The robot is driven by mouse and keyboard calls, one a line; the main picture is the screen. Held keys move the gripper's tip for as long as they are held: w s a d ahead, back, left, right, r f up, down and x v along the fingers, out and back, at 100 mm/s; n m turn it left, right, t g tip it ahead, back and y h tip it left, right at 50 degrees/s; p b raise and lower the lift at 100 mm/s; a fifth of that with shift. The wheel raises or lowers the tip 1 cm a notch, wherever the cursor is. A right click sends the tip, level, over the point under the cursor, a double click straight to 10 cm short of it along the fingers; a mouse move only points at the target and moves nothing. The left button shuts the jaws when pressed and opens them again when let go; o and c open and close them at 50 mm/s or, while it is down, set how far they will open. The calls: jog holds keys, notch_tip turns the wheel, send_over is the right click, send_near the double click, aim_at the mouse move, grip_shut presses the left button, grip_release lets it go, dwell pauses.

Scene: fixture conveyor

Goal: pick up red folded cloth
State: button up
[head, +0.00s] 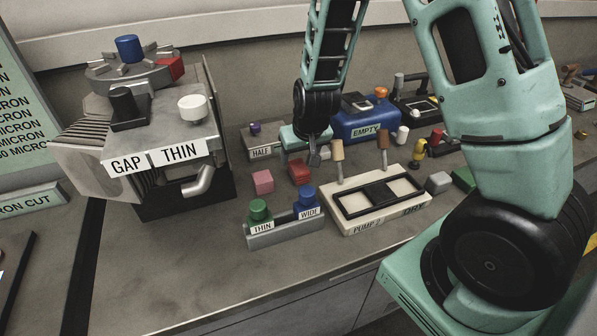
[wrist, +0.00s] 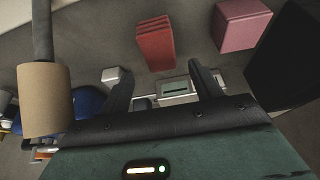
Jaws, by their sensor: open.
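The red folded cloth (head: 299,171) lies on the bench as a small layered stack, behind the THIN and WIDE holder. In the wrist view the red folded cloth (wrist: 155,43) shows its layered edges, just beyond the fingertips and roughly between their lines. My gripper (head: 314,154) points down above the bench, close to the cloth's right side in the head view. In the wrist view my gripper (wrist: 158,72) has its two dark fingers apart with no cloth between them. I cannot tell the exact height of the fingertips above the bench.
A pink block (head: 263,182) sits left of the cloth. The holder with green and blue knobs (head: 286,232) stands in front. A blue EMPTY box (head: 345,118) stands behind. Bare bench lies front left.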

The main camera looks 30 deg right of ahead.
aim_at(297, 163)
jog(key=shift+p+x, duration=0.35)
jog(key=shift+x, duration=2.15)
jog(key=shift+a, duration=0.1)
jog(key=c, duration=1)
